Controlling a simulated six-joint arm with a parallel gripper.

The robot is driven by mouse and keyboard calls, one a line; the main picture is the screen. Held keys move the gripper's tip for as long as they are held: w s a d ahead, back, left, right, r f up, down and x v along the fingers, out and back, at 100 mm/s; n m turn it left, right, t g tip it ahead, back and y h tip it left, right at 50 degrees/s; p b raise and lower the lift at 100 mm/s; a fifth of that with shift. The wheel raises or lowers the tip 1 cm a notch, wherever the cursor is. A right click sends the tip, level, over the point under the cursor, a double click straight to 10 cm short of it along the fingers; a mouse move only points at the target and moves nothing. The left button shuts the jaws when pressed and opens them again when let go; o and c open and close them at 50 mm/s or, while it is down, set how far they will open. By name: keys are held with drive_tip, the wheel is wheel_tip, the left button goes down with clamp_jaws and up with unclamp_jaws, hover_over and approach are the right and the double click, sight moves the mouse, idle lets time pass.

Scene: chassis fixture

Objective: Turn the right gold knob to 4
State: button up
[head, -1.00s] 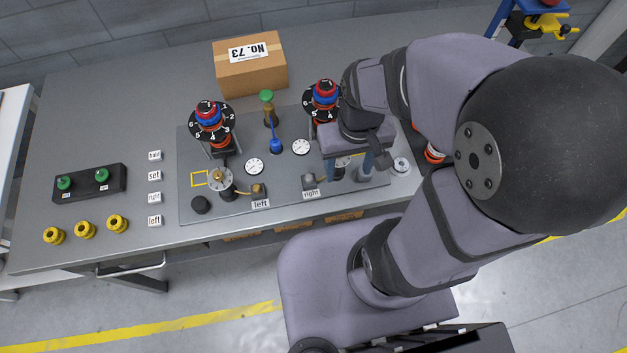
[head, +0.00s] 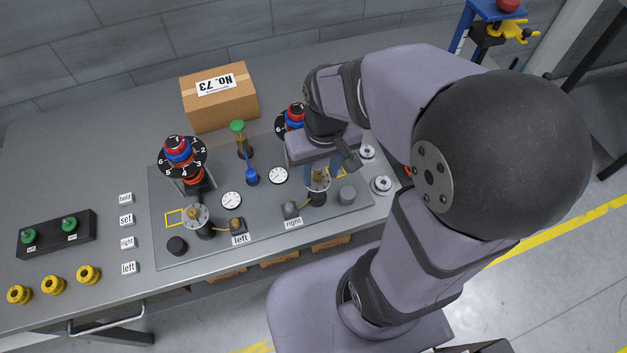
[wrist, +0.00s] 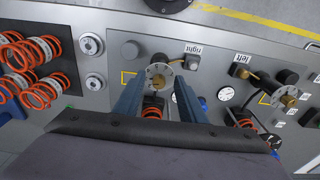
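The right gold knob (wrist: 158,81) stands on a pale round dial plate near the "right" label (wrist: 194,49). In the head view this dial (head: 318,183) is partly covered by my gripper (head: 322,172). In the wrist view my gripper (wrist: 159,84) is open, with one blue-grey finger on each side of the knob and gaps between. I cannot tell whether the fingertips are down level with the knob. The dial's marks are too small to read. The left gold knob (head: 196,214) stands on a similar dial, also in the wrist view (wrist: 288,101).
Near the right dial are a grey round cap (head: 347,194) and a small switch block (head: 290,208). A blue lever (head: 251,177), a green-topped post (head: 239,140) and a numbered black wheel (head: 180,156) stand up from the panel. Orange springs (wrist: 40,70) lie beyond the panel.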

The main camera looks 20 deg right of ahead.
sight(318, 174)
drive_tip(key=shift+n, duration=0.3)
drive_tip(key=w+r, duration=0.4)
drive_tip(key=shift+s+r+n+g, duration=0.3)
drive_tip(key=shift+s+r+n, duration=0.1)
drive_tip(key=shift+s+r, duration=0.45)
drive_tip(key=shift+s+f, duration=0.1)
drive_tip(key=shift+s, duration=0.25)
drive_tip(key=shift+f+p, duration=0.65)
drive_tip(key=shift+f, duration=3.05)
clamp_jaws()
